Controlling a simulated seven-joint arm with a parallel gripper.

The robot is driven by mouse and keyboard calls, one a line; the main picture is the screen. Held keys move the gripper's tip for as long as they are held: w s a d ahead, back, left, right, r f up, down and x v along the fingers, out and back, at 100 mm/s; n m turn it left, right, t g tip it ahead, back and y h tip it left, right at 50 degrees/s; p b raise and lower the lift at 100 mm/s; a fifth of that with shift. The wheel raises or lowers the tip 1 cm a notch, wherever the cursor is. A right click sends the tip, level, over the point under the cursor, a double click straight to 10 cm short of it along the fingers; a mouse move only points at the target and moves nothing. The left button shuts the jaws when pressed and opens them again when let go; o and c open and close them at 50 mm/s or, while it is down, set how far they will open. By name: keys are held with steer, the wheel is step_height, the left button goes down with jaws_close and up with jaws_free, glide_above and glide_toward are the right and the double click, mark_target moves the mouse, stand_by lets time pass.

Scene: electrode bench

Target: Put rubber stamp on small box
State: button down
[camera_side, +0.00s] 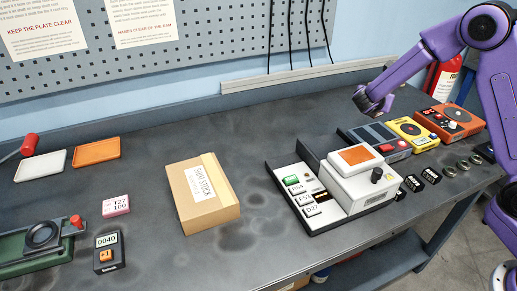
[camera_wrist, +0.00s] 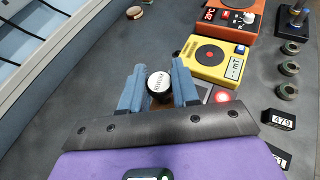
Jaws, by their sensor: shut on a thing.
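My gripper (camera_side: 372,104) is raised above the back right of the bench, near a grey unit and a yellow unit. A closed cardboard box (camera_side: 205,194) with a white label, seemingly the small box, lies on the middle of the bench, well to the left of my gripper. Its top is bare.
A black tray (camera_side: 320,222) with a white device (camera_side: 362,184) stands between my gripper and the box. Yellow (camera_side: 410,132) and orange (camera_side: 450,121) units stand at right. White (camera_side: 40,166) and orange (camera_side: 96,150) trays and a pink block (camera_side: 116,205) lie left.

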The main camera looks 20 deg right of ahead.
steer(key=s+a+r+n+t+y, duration=0.25)
steer(key=a+n+y, duration=0.35)
steer(key=a, duration=1.1)
steer(key=s+a+r+n+t+y, duration=0.15)
steer(key=a+n+t+y, duration=0.3)
steer(key=a, duration=1.15)
steer(key=s+a+r+n+g+y, duration=0.2)
steer(key=s+a+n+y, duration=0.45)
steer(key=a, duration=0.55)
glide_above(199, 182)
steer(key=shift+m, duration=0.4)
steer(key=f, duration=0.9)
steer(key=shift+s+d, duration=0.15)
steer(key=shift+s, duration=0.2)
steer(key=shift+w+f, duration=0.15)
steer(key=shift+f, duration=0.1)
steer(key=shift+w+a+f, duration=0.1)
steer(key=shift+a+f, duration=0.1)
steer(key=shift+f, duration=1.45)
steer(key=shift+f, duration=0.1)
